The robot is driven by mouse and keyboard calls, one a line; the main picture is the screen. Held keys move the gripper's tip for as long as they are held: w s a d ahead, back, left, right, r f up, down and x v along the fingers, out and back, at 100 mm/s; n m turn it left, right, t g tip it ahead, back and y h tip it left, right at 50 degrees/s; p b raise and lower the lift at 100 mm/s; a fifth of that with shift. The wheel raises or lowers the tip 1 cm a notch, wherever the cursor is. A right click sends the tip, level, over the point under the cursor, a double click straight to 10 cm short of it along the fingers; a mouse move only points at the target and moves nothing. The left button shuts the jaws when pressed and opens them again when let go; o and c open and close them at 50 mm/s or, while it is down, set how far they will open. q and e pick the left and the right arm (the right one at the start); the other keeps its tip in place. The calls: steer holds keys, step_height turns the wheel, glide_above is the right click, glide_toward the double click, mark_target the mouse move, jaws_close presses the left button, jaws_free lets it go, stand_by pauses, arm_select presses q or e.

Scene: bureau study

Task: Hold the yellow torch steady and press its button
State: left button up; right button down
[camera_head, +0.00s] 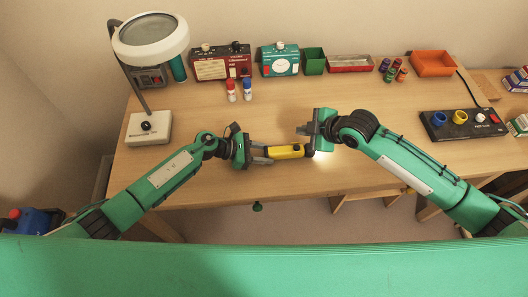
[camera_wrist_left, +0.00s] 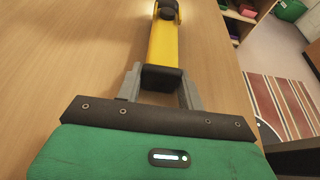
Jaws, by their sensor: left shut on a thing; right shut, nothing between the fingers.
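The yellow torch (camera_head: 287,152) with black ends lies lengthwise near the front edge of the desk in the head view. A bright patch shows on the desk by its right end. My left gripper (camera_head: 268,153) is shut on the torch's black left end. In the left wrist view, the fingers of my left gripper (camera_wrist_left: 161,90) sit on either side of that end, and the torch's yellow body (camera_wrist_left: 163,45) points away. My right gripper (camera_head: 304,130) is shut and empty, above and to the right of the torch, apart from it.
On the wooden desk (camera_head: 220,185) stand a magnifier lamp (camera_head: 150,40), red (camera_head: 222,64) and teal (camera_head: 279,59) devices, small bottles (camera_head: 247,89), an orange tray (camera_head: 432,63) and a black panel (camera_head: 462,123). The middle of the desk is clear.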

arm_select(q)
steer(key=o, duration=1.2)
steer(key=shift+c, duration=0.2)
